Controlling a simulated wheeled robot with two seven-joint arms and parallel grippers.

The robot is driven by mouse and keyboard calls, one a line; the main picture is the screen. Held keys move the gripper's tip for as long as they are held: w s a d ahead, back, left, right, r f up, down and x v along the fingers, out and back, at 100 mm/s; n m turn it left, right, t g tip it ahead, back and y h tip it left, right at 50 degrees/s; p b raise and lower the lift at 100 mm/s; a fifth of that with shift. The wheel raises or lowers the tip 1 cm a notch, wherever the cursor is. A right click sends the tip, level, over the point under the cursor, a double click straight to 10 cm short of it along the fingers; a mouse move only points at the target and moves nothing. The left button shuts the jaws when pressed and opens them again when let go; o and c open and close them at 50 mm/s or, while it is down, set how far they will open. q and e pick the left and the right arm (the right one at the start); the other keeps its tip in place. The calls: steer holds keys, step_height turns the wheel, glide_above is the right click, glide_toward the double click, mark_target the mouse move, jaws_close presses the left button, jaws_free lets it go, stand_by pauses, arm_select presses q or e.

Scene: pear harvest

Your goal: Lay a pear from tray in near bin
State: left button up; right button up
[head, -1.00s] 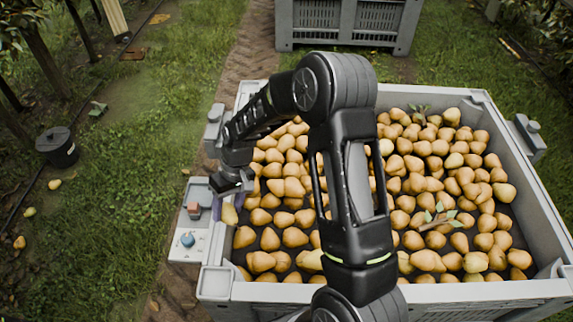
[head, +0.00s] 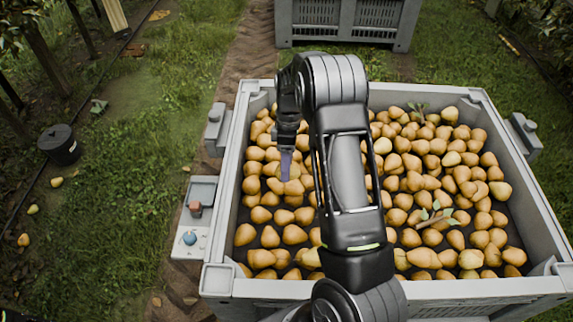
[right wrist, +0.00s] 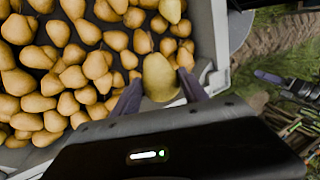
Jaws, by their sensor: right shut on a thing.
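My right gripper (head: 287,165) hangs over the left part of the near bin (head: 222,282). In the right wrist view its purple fingers (right wrist: 160,92) are shut on a yellow pear (right wrist: 160,78). In the head view the held pear is hard to tell from those below. The near bin holds many pears and has bare dark floor between some of them. The grey tray (head: 203,184) sits outside the bin's left wall, and no pear shows on it. A purple-tipped dark part at the right of the wrist view looks like my left gripper (right wrist: 268,77); its jaws are unclear.
A reddish block (head: 195,208) and a blue round thing (head: 189,238) sit at the tray. Leafy twigs (head: 436,215) lie on the pears. Another grey bin (head: 345,25) stands behind. A black bucket (head: 60,145) stands on the grass at left.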

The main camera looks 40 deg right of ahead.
steer(key=shift+f, duration=0.1)
step_height(320, 180, down, 10)
steer(key=b, duration=0.5)
steer(key=shift+b, duration=0.3)
steer(key=shift+s+a, duration=0.15)
steer(key=shift+s, duration=0.1)
stand_by(0.8)
steer(key=shift+f+b, duration=3.95)
steer(key=shift+f, duration=0.85)
steer(key=shift+f+b, duration=1.7)
steer(key=shift+f, duration=0.4)
